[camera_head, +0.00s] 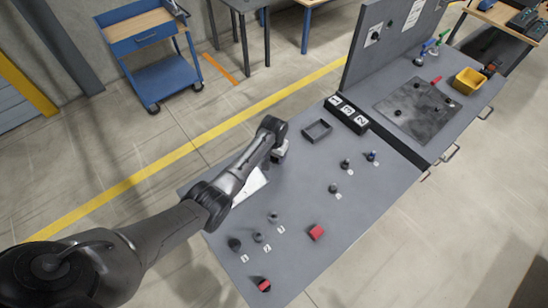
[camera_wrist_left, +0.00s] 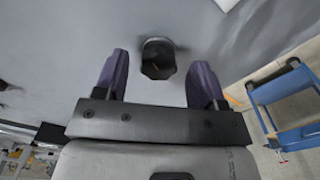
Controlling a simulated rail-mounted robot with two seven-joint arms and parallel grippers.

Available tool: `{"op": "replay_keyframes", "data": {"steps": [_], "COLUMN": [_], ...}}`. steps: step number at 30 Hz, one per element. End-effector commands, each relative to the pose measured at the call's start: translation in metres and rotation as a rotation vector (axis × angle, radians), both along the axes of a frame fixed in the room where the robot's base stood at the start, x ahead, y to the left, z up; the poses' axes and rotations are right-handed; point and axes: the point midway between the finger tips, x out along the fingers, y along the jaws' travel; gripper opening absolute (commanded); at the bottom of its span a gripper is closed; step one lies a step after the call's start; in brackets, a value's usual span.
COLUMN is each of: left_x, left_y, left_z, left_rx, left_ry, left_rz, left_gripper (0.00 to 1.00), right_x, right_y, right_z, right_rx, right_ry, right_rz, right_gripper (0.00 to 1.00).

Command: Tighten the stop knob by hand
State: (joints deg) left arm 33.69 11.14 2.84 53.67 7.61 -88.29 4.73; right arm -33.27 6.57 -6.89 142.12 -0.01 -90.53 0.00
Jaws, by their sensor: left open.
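In the left wrist view a dark, faceted knob (camera_wrist_left: 158,58) stands out from a grey surface, and I take it for the stop knob. My left gripper (camera_wrist_left: 159,75) is open, with one purple-grey finger on each side of the knob and a visible gap on both sides. In the head view my left gripper (camera_head: 280,152) is over the far left part of the grey table (camera_head: 290,215). The knob cannot be made out there behind my wrist. My right gripper is not in view.
A dark open tray (camera_head: 317,131) and a black block with white labels (camera_head: 347,114) stand right of my wrist. A white sheet (camera_head: 250,185) lies under my forearm. A blue cart (camera_head: 160,78) stands behind.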

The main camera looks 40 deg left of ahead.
Motion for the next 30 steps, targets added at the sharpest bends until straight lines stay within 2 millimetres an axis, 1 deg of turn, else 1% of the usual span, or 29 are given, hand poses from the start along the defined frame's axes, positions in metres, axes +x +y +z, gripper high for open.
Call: {"op": "replay_keyframes", "data": {"steps": [3, 6, 15, 30], "left_x": [0.0001, 0.0003, 0.0003, 0.0001], "left_y": [-0.0002, -0.0002, -0.0002, -0.0002], "left_z": [-0.0073, -0.0097, -0.0103, -0.0103], "left_rx": [0.000, 0.000, 0.000, 0.000], "left_ry": [0.000, -0.001, -0.001, -0.001], "left_rz": [0.000, 0.000, 0.000, 0.000], "left_gripper": [0.64, 0.64, 0.64, 0.16], "right_x": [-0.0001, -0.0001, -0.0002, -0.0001], "right_y": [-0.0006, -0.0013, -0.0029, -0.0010], "right_z": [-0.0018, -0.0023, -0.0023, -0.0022], "right_rx": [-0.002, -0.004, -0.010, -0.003], "right_ry": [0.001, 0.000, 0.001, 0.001], "right_rz": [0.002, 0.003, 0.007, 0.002], "right_gripper": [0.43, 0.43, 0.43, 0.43]}}
